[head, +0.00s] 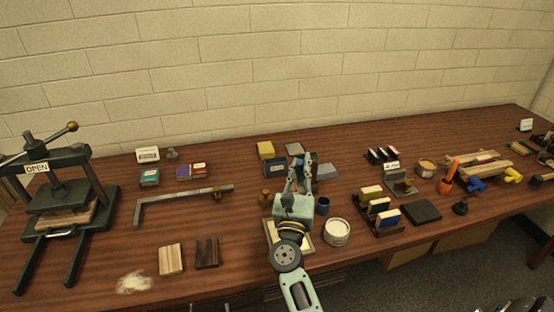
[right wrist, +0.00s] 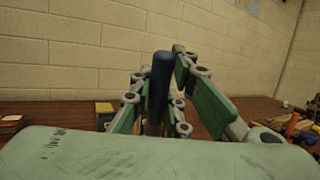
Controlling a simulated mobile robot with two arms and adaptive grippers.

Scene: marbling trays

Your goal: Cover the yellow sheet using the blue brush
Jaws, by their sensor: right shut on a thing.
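My right gripper (head: 300,165) is above the middle of the table, fingers pointing away from me. In the right wrist view the gripper (right wrist: 172,95) is shut on an upright dark blue handle (right wrist: 161,78), which looks like the blue brush. Its lower end is hidden behind my gripper body. A shallow pale-rimmed tray (head: 269,237) lies under my right arm, which hides much of its inside. I cannot make out a clearly yellow sheet in it. A yellow block (head: 265,149) stands farther back. My left gripper is not in view.
A white tub (head: 337,232) and a dark blue cup (head: 322,206) stand just right of the tray. A rack of blocks (head: 380,226) is farther right. A press (head: 65,195) fills the left end. Two wooden blocks (head: 171,260) (head: 207,253) lie left of the tray.

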